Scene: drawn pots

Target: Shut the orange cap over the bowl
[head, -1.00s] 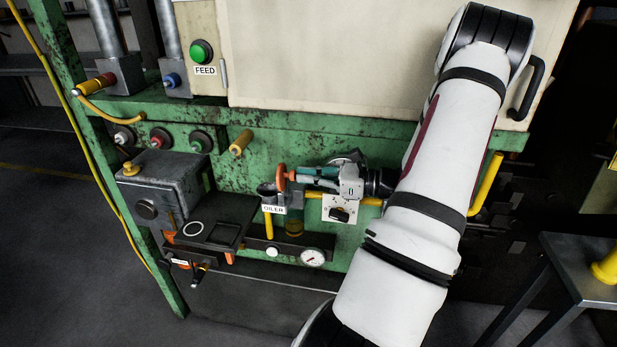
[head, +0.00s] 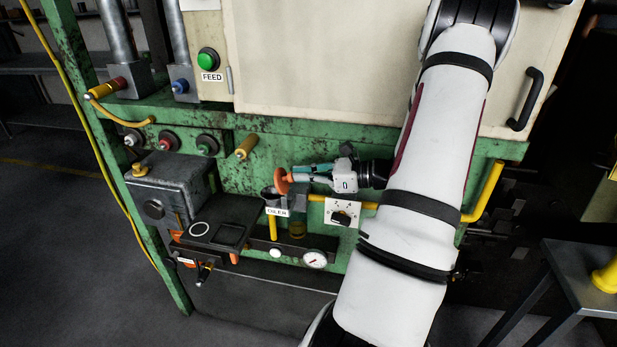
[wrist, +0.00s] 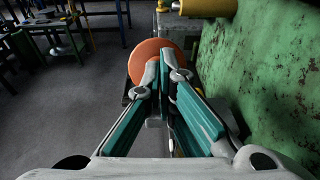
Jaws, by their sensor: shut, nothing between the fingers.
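The orange cap (head: 283,181) stands tilted up at the rim of a small dark bowl (head: 271,195), above the OILER label, and does not cover it. The cap's round face also shows in the wrist view (wrist: 143,60), just beyond the fingertips. My gripper (head: 294,176) is shut and empty, to the right of the cap and pointing left at it. Its teal-padded fingers (wrist: 168,60) meet in front of the cap. The tips look close to or touching the cap; I cannot tell which. The bowl is hidden in the wrist view.
A green machine panel (head: 245,180) stands close behind my gripper. A yellow knob (head: 246,147) sticks out up and left of the cap. A white dial plate (head: 342,212) and a gauge (head: 314,259) lie below. A grey box (head: 165,185) is to the left.

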